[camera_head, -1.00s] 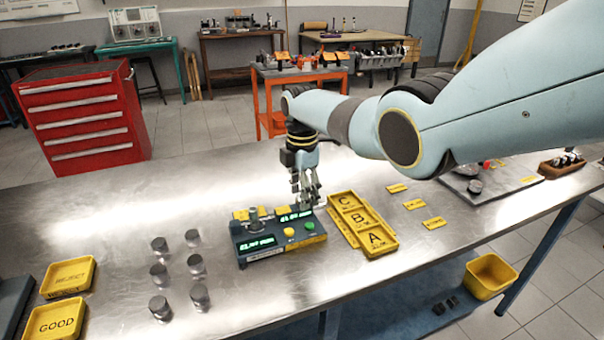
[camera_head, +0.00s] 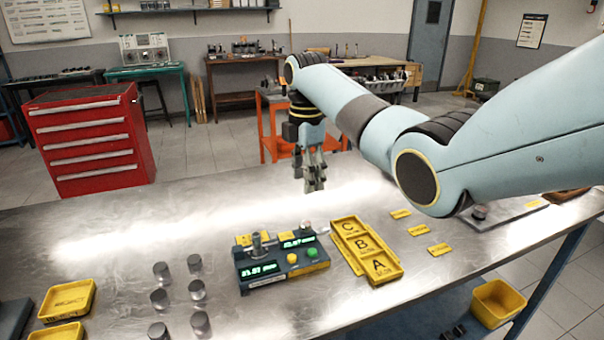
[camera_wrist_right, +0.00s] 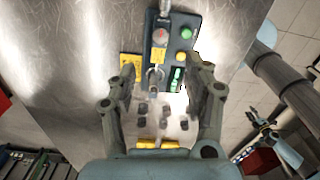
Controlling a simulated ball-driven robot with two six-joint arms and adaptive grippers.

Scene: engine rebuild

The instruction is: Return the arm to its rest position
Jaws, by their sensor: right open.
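My right arm comes in from the right in the head view. My right gripper (camera_head: 315,185) hangs above the metal bench (camera_head: 130,220), behind the measuring device (camera_head: 282,258), and touches nothing there. In the right wrist view the fingers of this gripper (camera_wrist_right: 160,88) are spread apart with nothing held between them. The dark device, with green displays and a yellow and a green button, also shows in the wrist view (camera_wrist_right: 168,45).
Several metal cylinders (camera_head: 198,290) stand left of the device. A yellow tray marked A, B and C (camera_head: 350,226) lies to its right. Yellow trays (camera_head: 86,313) sit at the left front. A red tool cabinet (camera_head: 90,140) and an orange cart (camera_head: 270,125) stand behind the bench.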

